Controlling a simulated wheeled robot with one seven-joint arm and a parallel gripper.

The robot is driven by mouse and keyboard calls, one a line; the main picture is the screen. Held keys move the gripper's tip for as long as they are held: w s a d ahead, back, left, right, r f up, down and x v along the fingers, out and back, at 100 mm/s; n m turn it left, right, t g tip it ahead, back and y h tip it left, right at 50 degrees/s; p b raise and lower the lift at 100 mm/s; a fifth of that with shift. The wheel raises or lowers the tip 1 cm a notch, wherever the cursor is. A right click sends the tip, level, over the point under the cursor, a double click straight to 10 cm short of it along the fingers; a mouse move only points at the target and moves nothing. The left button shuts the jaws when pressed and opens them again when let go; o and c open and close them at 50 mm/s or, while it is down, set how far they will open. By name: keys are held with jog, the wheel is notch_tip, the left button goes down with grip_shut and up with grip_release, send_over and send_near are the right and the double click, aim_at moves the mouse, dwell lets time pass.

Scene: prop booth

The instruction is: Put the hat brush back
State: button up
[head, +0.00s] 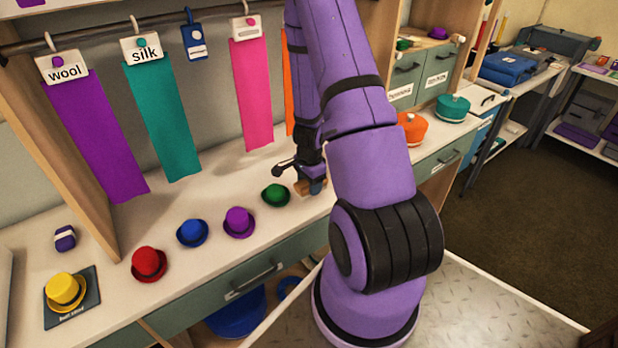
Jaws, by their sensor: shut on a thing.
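My gripper (312,179) points down over the white counter, right of the green hat, partly hidden behind my purple arm. It is shut on a small brown, wood-coloured thing (303,188) that looks like the hat brush. The brush is low, close to the counter top; I cannot tell whether it touches it. Its far end and bristles are hidden or too small to make out.
A row of small hats, red (149,264), blue (192,233), purple (239,222) and green (275,195), stands along the counter (205,205). A yellow hat (65,290) sits on a dark mat (88,302). Fabric strips hang from a rail (95,38) above. Orange (411,128) and teal (452,107) round boxes stand right.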

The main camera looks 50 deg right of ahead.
jog(key=w+d, duration=0.1)
jog(key=d, duration=0.1)
jog(key=w+d, duration=0.2)
jog(key=w+d+f, duration=0.1)
jog(key=w+d, duration=0.1)
jog(key=shift+f, duration=1.65)
jog(key=shift+f, duration=0.1)
jog(key=o, duration=0.9)
